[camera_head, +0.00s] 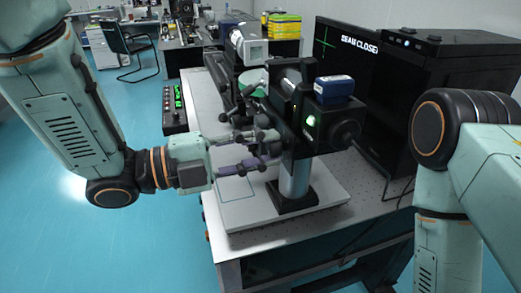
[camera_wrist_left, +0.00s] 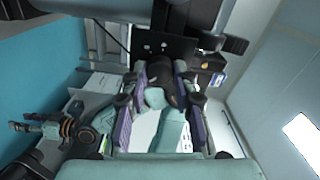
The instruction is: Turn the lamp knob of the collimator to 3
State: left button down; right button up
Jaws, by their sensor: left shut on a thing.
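The collimator (camera_head: 308,122) is a dark instrument with a glowing green light and a blue box on top, held on a silver post above a white base plate. My left gripper (camera_head: 266,147) reaches in from the left, with its fingers at the collimator's near left side. In the left wrist view a dark round knob (camera_wrist_left: 160,73) sits between the fingertips, and the gripper is shut on it. The head view hides the knob behind the fingers, and no number on its scale can be read. My right gripper is out of view.
A black monitor (camera_head: 345,52) reading "BEAM CLOSE" and a black box (camera_head: 440,60) stand behind and right of the collimator. Open floor lies left of the table (camera_head: 290,240).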

aim_at(268, 147)
pick_arm(q)
jog(key=c, duration=1.1)
grip_release()
jog(key=shift+o, duration=0.2)
jog(key=shift+a, duration=0.1)
jog(key=shift+v, duration=1.8)
jog(key=v, duration=0.8)
jog(key=shift+a, duration=0.1)
